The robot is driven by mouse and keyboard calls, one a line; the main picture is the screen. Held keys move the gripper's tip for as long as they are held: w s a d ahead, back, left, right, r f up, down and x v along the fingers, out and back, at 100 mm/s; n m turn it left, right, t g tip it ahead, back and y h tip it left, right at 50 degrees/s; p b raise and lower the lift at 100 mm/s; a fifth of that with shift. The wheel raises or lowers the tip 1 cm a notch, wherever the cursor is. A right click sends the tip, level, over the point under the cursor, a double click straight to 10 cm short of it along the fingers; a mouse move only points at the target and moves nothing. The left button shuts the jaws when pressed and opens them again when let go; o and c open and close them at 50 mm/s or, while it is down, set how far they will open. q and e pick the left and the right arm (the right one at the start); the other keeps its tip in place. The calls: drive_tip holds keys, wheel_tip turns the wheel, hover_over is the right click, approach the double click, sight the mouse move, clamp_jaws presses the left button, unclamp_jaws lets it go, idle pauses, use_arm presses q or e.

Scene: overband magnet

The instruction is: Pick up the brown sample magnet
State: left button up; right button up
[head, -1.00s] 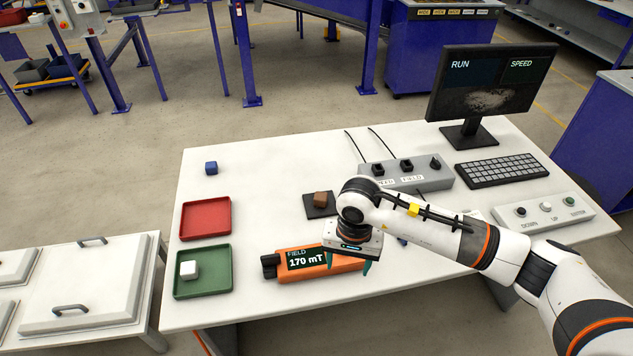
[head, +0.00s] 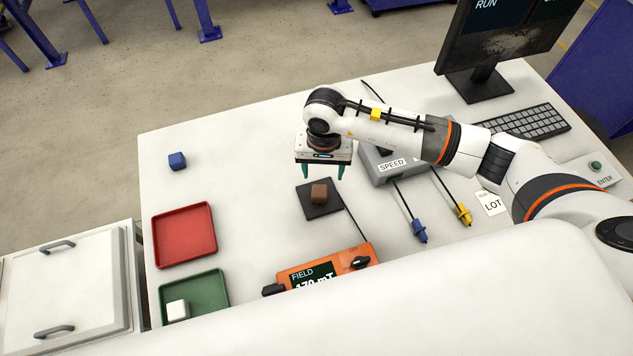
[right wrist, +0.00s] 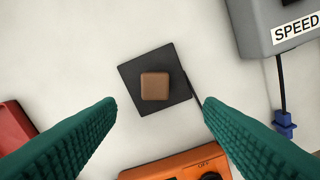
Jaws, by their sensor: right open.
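The brown sample magnet (head: 319,193) is a small cube on a black square pad (head: 311,211) on the white table. It also shows in the right wrist view (right wrist: 155,86), centred on the pad (right wrist: 137,101) and ahead of the two fingertips. My right gripper (head: 323,172) hangs above the table, behind the magnet in the head view. Its green fingers are apart and nothing is between them, as the right wrist view (right wrist: 160,108) also shows. It does not touch the magnet. My left gripper is not in view.
An orange field meter (head: 329,262) lies in front of the pad, with a cable to it. A grey speed box (head: 385,168) stands at right.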

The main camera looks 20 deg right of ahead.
sight(319, 190)
drive_tip(key=f, duration=0.3)
drive_tip(key=shift+s+f+p, duration=0.25)
drive_tip(key=shift+f+p, duration=0.05)
drive_tip(key=shift+p, duration=0.1)
drive_tip(key=shift+w+a+f, duration=0.1)
drive_tip(key=shift+w+f, duration=0.05)
drive_tip(key=shift+f, duration=0.35)
drive_tip(key=f, duration=0.1)
drive_tip(key=f+p, duration=0.2)
drive_tip(key=f, duration=0.1)
drive_tip(key=shift+w+a+f, duration=0.1)
drive_tip(key=shift+w+a, duration=0.1)
drive_tip(key=shift+a, duration=0.05)
drive_tip(key=shift+f, duration=0.25)
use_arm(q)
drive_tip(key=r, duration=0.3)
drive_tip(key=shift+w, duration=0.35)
use_arm(e)
drive_tip(key=c, duration=1.2)
drive_tip(key=shift+r, duration=0.1)
